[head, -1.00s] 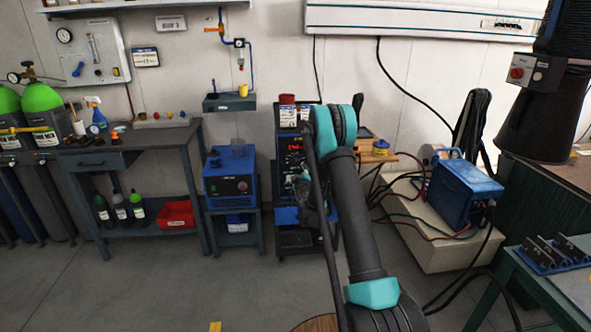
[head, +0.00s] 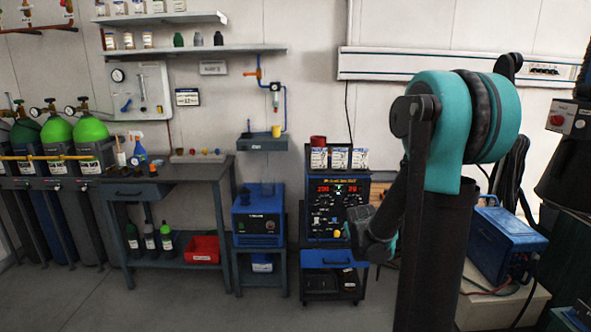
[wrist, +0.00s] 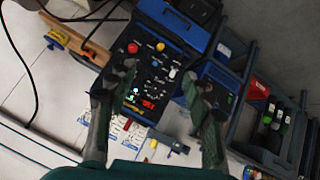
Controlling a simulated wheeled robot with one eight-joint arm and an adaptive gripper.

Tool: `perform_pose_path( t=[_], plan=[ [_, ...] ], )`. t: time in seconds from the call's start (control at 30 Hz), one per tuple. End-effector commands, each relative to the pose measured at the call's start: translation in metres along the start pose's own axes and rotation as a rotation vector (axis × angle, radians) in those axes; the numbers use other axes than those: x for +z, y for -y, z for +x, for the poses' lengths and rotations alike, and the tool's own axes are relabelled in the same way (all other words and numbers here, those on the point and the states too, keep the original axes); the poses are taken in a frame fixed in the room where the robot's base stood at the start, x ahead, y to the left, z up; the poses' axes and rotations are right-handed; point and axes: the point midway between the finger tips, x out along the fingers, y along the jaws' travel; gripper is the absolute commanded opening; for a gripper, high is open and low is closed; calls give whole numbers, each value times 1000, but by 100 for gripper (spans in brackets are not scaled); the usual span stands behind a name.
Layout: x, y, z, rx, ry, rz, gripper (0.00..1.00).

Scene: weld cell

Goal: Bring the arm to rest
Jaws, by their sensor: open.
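My arm (head: 432,240) stands upright and folded in the right half of the head view, with a large teal joint at its top. My gripper (wrist: 158,85) is open in the wrist view, its two dark fingers spread apart with nothing held between them. Behind the fingers is the front panel of a blue-and-black welding machine (wrist: 150,85), seen turned around. In the head view the same machine (head: 338,200) stands just left of the arm. The wrist end of my arm shows in front of its lower right side; the fingertips cannot be made out there.
A workbench (head: 175,178) with spray bottle and green-topped gas cylinders (head: 90,130) stand at the left. A blue cooler unit (head: 257,225) sits beside the machine. A blue power unit (head: 500,245) is right of my arm. The floor at front left is clear.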

Motion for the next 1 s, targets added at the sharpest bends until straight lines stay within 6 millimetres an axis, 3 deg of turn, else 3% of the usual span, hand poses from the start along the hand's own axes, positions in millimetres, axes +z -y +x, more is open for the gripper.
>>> perform_pose_path(
  t=[0.03,0.3,0.5,0.6,0.77,1.0],
  plan=[
    [17,3,-18,-14,32,25,51],
    [109,29,-97,-98,212,160,51],
    [177,55,-146,-155,337,245,51],
    [202,66,-162,-176,384,275,51],
    [224,75,-176,-193,423,299,51],
    [227,76,-178,-197,430,303,51]
  ],
)
